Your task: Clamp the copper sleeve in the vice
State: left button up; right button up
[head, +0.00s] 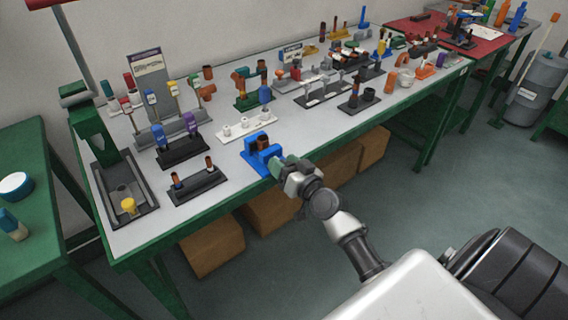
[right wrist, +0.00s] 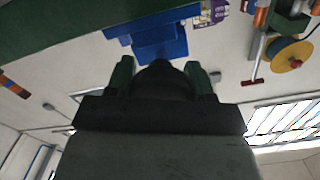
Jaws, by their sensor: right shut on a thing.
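The blue vice (head: 252,157) stands at the front edge of the long grey workbench. A small brown, copper-coloured sleeve (head: 262,142) shows at its top between the jaws; whether the jaws touch it is too small to tell. My right gripper (head: 281,167) is at the vice's front, over the bench edge. In the right wrist view the green fingers (right wrist: 162,78) stand on either side of a dark round part, which looks like the vice's handle (right wrist: 160,70), with the blue vice body (right wrist: 160,42) just beyond. My left gripper is not in view.
A white rack (head: 247,125) stands behind the vice, and a dark stand with two copper-topped pins (head: 198,185) is to its left. A green press (head: 95,130) is at the bench's left end. Cardboard boxes (head: 212,249) sit under the bench. The bench front right of the vice is clear.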

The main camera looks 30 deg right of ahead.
jog(key=m, duration=0.4)
jog(key=shift+d, duration=0.1)
jog(key=shift+f, duration=0.1)
dwell(1.1)
jog(key=o, duration=0.9)
jog(key=shift+s+d+b, duration=0.2)
jog(key=shift+s+b, duration=0.15)
jog(key=shift+s, duration=2.35)
jog(key=shift+s+d+b, duration=0.2)
jog(key=shift+s+b, duration=0.1)
jog(key=shift+s, duration=2.4)
